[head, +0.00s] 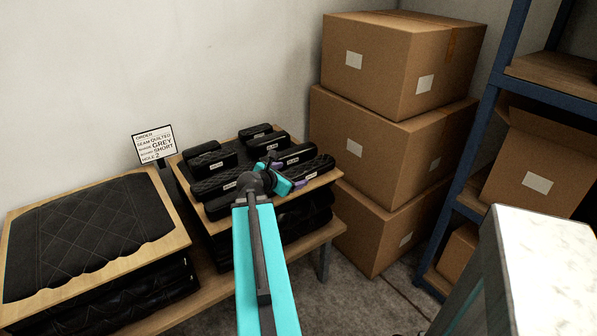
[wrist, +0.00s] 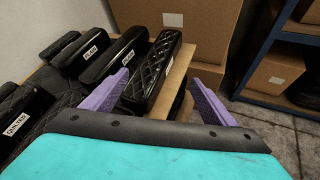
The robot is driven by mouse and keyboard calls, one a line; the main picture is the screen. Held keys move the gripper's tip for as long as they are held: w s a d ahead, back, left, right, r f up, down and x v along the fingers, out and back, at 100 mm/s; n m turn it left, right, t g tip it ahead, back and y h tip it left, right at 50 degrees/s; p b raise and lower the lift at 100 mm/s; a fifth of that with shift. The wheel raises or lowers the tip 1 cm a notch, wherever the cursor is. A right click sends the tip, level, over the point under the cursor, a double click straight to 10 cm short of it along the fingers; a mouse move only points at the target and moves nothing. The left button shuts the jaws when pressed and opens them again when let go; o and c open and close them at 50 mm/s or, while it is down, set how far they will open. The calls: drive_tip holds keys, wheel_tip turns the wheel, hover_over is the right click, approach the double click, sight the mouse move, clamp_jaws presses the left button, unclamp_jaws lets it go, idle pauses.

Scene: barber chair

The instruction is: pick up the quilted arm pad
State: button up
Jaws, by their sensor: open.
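Several black arm pads with white labels lie on a wooden-topped stack. A black pad with a diamond-quilted top (wrist: 157,66) lies at the right edge of the group in the wrist view, near the board's edge. In the head view this seems to be the right-hand pad (head: 318,166). Another pad (wrist: 22,112), at lower left in the wrist view, has a label that seems to read QUILTED. My gripper (head: 287,171) is open above the right front of the group. In the wrist view its purple fingers (wrist: 160,78) appear either side of the right-hand quilted pad; contact is unclear.
An order card (head: 155,144) reads quilted, grey, short, hole 2. A quilted black panel (head: 85,225) lies on a board at left. Stacked cardboard boxes (head: 385,130) stand close on the right, beside a blue shelf rack (head: 490,110). Plain-looking pads (wrist: 112,53) lie left of the quilted one.

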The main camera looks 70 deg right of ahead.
sight(304, 170)
drive_tip(key=shift+w, duration=0.15)
drive_tip(key=shift+x, duration=4.35)
drive_tip(key=shift+d+p, duration=0.1)
drive_tip(key=shift+p, duration=0.2)
drive_tip(key=shift+x, duration=1.3)
drive_tip(key=shift+p+x, duration=0.4)
drive_tip(key=shift+x, duration=0.8)
drive_tip(key=shift+w, duration=0.15)
drive_tip(key=c, duration=1.5)
